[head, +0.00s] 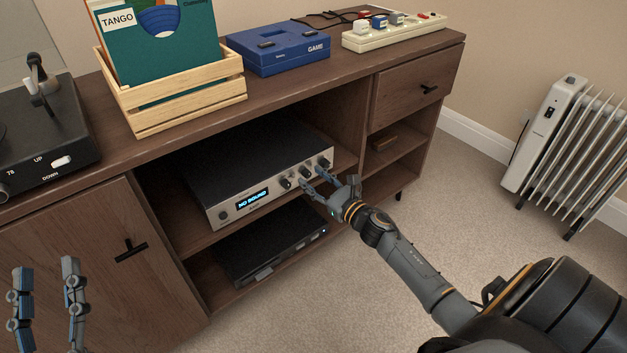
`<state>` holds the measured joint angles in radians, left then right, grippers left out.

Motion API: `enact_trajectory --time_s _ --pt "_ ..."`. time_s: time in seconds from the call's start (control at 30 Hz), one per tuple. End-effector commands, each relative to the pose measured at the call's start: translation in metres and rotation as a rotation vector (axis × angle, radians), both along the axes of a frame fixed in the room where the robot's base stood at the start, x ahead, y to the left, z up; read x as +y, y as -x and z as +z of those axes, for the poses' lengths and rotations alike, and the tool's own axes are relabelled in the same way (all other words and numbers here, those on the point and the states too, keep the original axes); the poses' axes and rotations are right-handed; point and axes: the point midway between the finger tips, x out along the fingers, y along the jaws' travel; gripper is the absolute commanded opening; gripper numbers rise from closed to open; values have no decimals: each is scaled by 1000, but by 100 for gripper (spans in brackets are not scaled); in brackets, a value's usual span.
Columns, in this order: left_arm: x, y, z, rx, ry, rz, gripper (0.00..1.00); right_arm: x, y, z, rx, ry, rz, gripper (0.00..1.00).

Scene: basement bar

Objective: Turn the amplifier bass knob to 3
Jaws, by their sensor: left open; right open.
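The amplifier (247,155) is a silver-fronted box with a dark top on the cabinet's upper open shelf. Its lit display (252,199) reads "NO SOUND". Several dark knobs sit right of the display, among them one knob (285,183) left of my gripper. Labels and pointer positions are too small to read, so I cannot tell which is the bass knob. My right gripper (313,178) is open, its fingertips close to the front panel by the right-hand knobs; contact is unclear. My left gripper (46,268) is open and empty, in front of the cabinet's left door.
A black device (270,243) lies on the shelf below. On the cabinet top (290,85) are a turntable (40,140), a record crate (185,95), a blue game console (278,48) and a power strip (395,32). A radiator (570,150) stands right. Carpet in front is clear.

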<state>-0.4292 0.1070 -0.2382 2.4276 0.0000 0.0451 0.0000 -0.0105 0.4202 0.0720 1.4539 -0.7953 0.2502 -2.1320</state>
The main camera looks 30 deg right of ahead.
Motion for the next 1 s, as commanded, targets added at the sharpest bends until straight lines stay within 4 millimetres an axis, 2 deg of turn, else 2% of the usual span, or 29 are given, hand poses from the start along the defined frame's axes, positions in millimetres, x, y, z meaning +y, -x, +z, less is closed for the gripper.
enact_trajectory --time_s 0.37,0.5,0.57,0.6,1.0 --pt "0 2 3 -20 6 -1 43 0 -6 0 1 1 0 43" --pt "0 2 3 -19 6 -1 43 0 -6 0 1 0 0 15" --pt "0 2 3 -19 6 -1 43 0 -6 0 1 0 0 2" --pt "0 1 3 -19 6 -1 43 0 -6 0 1 0 0 0" --pt "0 2 3 -22 6 -1 43 0 -6 0 4 -54 -1 0"
